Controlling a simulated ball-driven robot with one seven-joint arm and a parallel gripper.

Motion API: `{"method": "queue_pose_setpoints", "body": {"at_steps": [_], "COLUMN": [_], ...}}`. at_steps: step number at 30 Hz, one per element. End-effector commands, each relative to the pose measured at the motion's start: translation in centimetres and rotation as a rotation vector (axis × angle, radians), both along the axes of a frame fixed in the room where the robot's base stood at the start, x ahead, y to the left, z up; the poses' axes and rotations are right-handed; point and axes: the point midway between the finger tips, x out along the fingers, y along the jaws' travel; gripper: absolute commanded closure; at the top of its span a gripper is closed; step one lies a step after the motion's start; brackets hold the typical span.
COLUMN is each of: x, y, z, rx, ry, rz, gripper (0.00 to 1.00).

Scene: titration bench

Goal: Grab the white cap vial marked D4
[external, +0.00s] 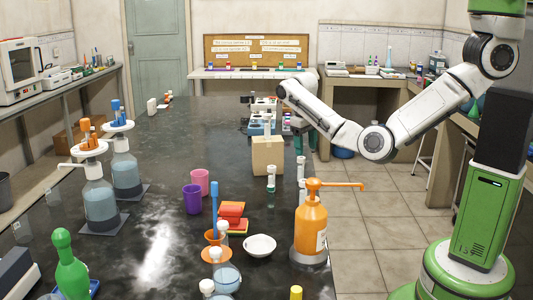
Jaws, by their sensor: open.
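Several small white-capped vials stand on the dark bench near the cardboard box. One white-capped vial (271,178) is in front of the box, and another (302,168) is to its right, with a further vial (302,190) just in front of that one. Their markings are too small to read, so I cannot tell which is D4.
The cardboard box (267,156) stands beside the vials. An orange pump bottle (311,228) with a long spout stands close in front. A white bowl (259,246), a purple cup (192,198) and red sponges (232,212) are nearer left. The bench's left middle is clear.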

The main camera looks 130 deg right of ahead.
Motion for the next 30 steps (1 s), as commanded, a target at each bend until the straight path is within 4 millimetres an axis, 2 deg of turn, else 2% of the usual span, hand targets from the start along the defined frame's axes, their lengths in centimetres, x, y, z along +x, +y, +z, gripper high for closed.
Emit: {"method": "queue_pose_setpoints", "body": {"at_steps": [2, 5, 11, 22, 30], "x": [0.2, 0.3, 0.2, 0.4, 0.4], "y": [-1.3, -1.9, -1.8, -1.7, -1.5], "z": [1.2, 1.5, -1.6, -4.4, -8.1], "rx": [-0.007, -0.009, -0.008, -0.009, -0.009], "ry": [-0.058, -0.089, -0.092, -0.092, -0.092], "rz": [0.056, 0.096, 0.104, 0.103, 0.103], "gripper": [0.39, 0.39, 0.39, 0.39, 0.39]}}
